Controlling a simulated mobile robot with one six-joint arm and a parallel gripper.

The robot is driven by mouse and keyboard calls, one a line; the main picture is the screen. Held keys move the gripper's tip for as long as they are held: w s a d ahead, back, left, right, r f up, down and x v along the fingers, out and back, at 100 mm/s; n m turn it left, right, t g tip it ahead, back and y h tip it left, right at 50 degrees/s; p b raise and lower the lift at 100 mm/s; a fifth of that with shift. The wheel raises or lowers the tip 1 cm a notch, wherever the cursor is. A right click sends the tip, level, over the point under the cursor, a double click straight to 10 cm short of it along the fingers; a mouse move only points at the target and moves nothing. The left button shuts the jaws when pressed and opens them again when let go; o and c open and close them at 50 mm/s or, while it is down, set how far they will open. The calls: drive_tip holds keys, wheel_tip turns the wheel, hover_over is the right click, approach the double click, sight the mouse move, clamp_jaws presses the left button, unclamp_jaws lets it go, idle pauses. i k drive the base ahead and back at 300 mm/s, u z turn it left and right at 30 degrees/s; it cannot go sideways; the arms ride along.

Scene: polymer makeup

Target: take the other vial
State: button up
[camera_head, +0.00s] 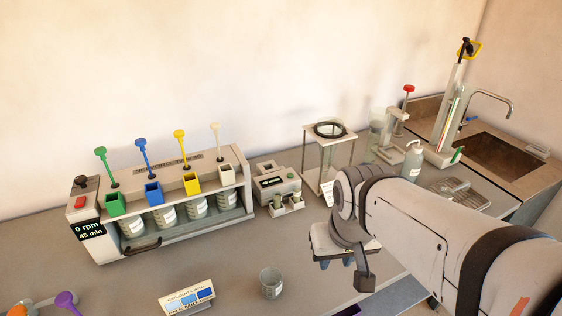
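Two small pale vials, a left one (278,203) and a right one (297,197), appear to stand in a low holder at the front of a small grey bench instrument (277,183) with a dark display. They are small in view and their details are hard to make out. My gripper (337,263) hangs above the bench, to the right of and nearer than the vials. It points downward, and its two bluish fingertips look apart with nothing visible between them. My arm comes in from the right and covers part of the bench behind it.
A mill-like rack (160,205) with coloured scoops, bins and jars stands left. A sink (500,150) is far right.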

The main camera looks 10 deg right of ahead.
sight(297, 197)
drive_tip(key=z, duration=0.15)
drive_tip(key=k, duration=0.45)
drive_tip(key=u, duration=1.8)
drive_tip(key=k, duration=1.05)
drive_tip(key=z, duration=1.4)
drive_tip(key=i, duration=1.5)
drive_tip(key=z, duration=0.05)
